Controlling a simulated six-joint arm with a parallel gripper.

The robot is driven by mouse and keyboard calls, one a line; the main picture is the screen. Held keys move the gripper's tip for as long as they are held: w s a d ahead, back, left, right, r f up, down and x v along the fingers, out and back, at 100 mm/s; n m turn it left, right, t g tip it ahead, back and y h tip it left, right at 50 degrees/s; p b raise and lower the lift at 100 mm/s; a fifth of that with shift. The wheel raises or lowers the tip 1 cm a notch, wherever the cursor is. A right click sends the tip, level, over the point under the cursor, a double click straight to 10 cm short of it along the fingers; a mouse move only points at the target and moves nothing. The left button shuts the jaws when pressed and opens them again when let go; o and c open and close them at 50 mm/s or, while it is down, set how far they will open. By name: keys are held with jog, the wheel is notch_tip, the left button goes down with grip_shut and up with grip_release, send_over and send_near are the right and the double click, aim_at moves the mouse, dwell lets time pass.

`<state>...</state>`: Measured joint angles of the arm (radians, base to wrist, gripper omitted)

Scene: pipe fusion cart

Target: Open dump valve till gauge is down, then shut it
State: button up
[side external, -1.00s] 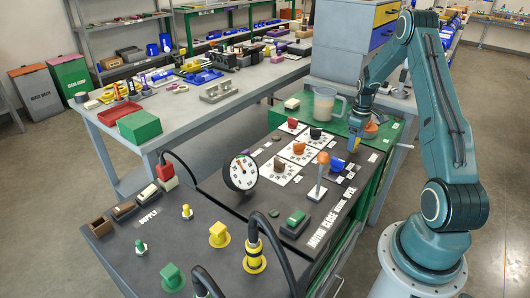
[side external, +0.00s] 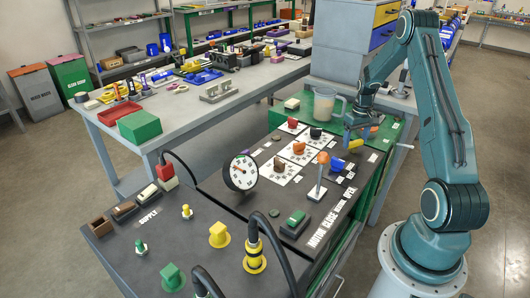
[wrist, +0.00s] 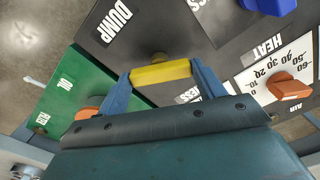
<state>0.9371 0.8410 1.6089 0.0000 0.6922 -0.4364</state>
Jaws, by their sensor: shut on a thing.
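My gripper (wrist: 160,78) is shut on a yellow bar-shaped handle (wrist: 160,72). One blue finger is at each end of it. The white DUMP label (wrist: 117,22) is on the dark panel beyond the handle, so I take it to be the dump valve's handle. In the side view, my gripper (side external: 353,137) is low at the far right of the panel, with the yellow handle (side external: 355,144) just under it. The handle's base is mostly hidden. The round white gauge (side external: 241,172) stands at the panel's middle; its reading is too small to tell.
An orange knob (wrist: 87,113) on the green surface is close to the left finger. A HEAT dial with an orange knob (wrist: 289,88) lies to the right. In the side view, an orange-topped lever (side external: 322,172) and a clear jug (side external: 326,104) stand near my gripper.

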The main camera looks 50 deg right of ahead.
aim_at(355, 141)
jog(key=m, duration=1.1)
jog(key=shift+m, duration=0.3)
dwell(0.3)
jog(key=o, duration=1)
jog(key=shift+r, duration=0.1)
notch_tip(355, 141, up, 14)
jog(key=shift+f, duration=0.15)
